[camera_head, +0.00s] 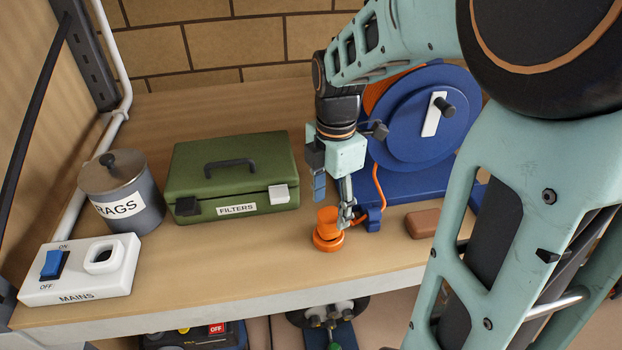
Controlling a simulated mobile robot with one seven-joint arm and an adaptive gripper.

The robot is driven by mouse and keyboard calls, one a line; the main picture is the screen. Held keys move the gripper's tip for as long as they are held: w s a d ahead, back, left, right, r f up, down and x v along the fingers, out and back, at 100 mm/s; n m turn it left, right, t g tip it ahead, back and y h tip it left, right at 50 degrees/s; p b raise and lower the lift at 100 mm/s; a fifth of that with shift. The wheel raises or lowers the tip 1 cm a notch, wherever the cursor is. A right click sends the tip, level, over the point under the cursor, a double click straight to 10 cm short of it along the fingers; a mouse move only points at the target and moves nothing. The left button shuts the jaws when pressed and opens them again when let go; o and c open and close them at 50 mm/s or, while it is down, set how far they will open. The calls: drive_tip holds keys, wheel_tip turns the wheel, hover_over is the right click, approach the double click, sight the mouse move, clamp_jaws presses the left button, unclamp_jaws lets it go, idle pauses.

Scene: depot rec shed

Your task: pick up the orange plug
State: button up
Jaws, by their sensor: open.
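The orange plug (327,231) stands upright on the wooden shelf, near its front edge. Its orange cord runs to the blue cable reel (414,120) behind and to the right. My gripper (332,200) points down just above the plug, with one blue-tipped finger on the left and the other finger at the plug's right side. The gripper is open. Whether a finger touches the plug cannot be told from this view.
A white mains socket box (118,280) with a blue switch sits at the front left. A grey rags tin (124,195) and a green filters box (231,177) stand behind it. A brown block (424,223) lies right of the plug. The shelf between mains box and plug is clear.

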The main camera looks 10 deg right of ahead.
sight(330, 214)
wheel_tip(330, 214, down, 5)
drive_tip(key=shift+s+f, duration=0.1)
drive_tip(key=shift+s, duration=0.05)
drive_tip(key=shift+c, duration=0.3)
drive_tip(key=c, duration=1.2)
